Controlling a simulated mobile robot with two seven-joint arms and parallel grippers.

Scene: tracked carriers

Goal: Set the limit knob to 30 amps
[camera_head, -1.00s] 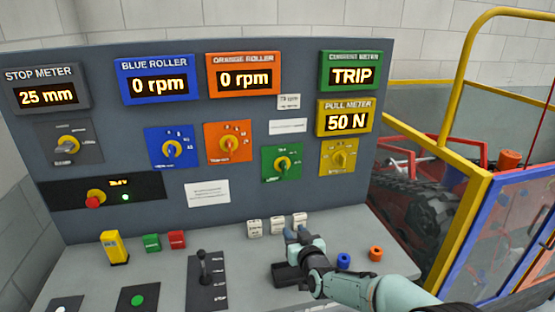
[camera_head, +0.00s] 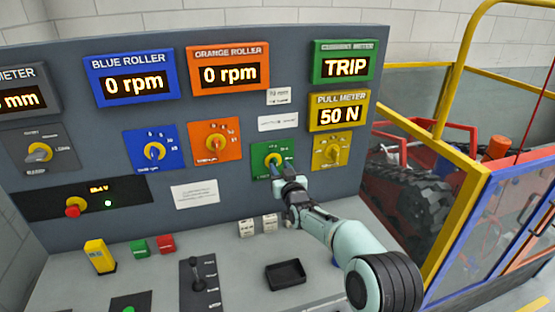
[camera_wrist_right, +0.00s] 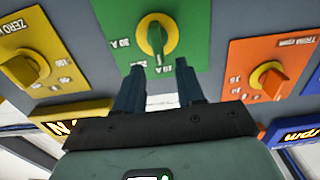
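The limit knob appears to be the yellow one on the green plate (camera_head: 262,146), below the orange roller's display side and under the white labels. My right gripper (camera_head: 281,176) is just in front of the knob. Its fingers (camera_wrist_right: 158,74) are apart, with nothing between them, and their tips are short of the knob. My left gripper is out of view. The current meter (camera_head: 345,64) reads TRIP.
Close beside are the orange knob plate (camera_head: 230,137) and yellow knob plate (camera_head: 330,150). A black tray (camera_head: 285,275), white blocks (camera_head: 247,228) and a lever (camera_head: 197,275) are on the desk. A red emergency button (camera_head: 73,211) is at left.

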